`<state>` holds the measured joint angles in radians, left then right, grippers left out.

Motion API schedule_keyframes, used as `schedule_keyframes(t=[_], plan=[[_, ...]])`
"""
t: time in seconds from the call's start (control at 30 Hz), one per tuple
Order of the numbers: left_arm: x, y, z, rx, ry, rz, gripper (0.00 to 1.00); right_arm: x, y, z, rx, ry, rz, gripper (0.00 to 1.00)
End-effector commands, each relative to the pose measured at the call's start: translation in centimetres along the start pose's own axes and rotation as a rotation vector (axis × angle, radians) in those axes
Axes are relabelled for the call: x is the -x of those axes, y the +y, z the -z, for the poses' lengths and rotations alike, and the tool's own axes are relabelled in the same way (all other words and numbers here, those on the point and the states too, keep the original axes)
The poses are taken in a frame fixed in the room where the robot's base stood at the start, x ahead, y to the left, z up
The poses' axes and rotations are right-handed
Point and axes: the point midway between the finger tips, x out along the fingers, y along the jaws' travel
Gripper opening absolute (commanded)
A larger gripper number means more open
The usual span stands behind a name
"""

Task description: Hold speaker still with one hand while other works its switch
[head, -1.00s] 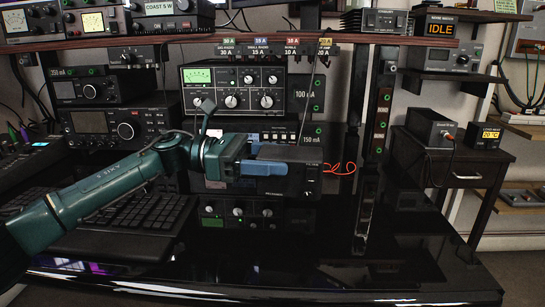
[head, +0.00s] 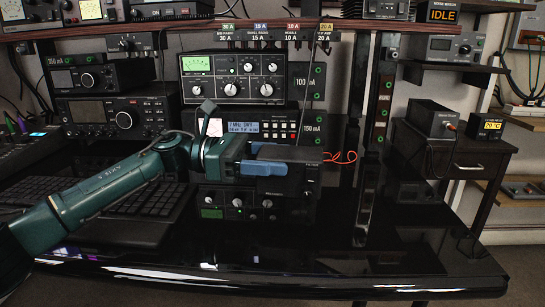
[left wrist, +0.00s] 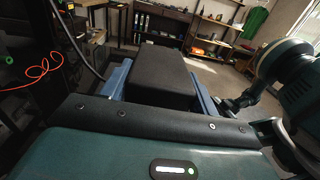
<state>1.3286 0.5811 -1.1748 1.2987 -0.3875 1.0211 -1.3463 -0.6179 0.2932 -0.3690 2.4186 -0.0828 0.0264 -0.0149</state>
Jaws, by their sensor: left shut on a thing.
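My left gripper (head: 283,158) is shut on a dark box, which I take to be the speaker (head: 302,154), above the middle of the glossy black desk. In the left wrist view the black box (left wrist: 160,75) lies between the blue fingers, one on each side. The box's front lies largely behind the near finger in the head view, and I cannot make out its switch. A red cord (head: 342,157) shows just right of the box. It also shows at the left of the left wrist view (left wrist: 40,70). My right gripper is in neither view.
Behind the box stand a unit with a lit display (head: 242,127) and a green-metered radio (head: 231,79). Other radios (head: 110,118) and a keyboard (head: 130,205) are at left. The desk front (head: 300,255) is clear. A side cabinet (head: 455,165) stands at right.

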Motion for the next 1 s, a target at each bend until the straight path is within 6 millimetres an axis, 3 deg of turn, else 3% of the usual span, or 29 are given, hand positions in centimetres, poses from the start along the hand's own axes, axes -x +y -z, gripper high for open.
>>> schedule_keyframes(t=[1.0], plan=[[0.0, 0.0, 3.0, -0.001, -0.003, 0.000, 0.40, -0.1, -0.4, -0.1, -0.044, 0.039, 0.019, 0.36]])
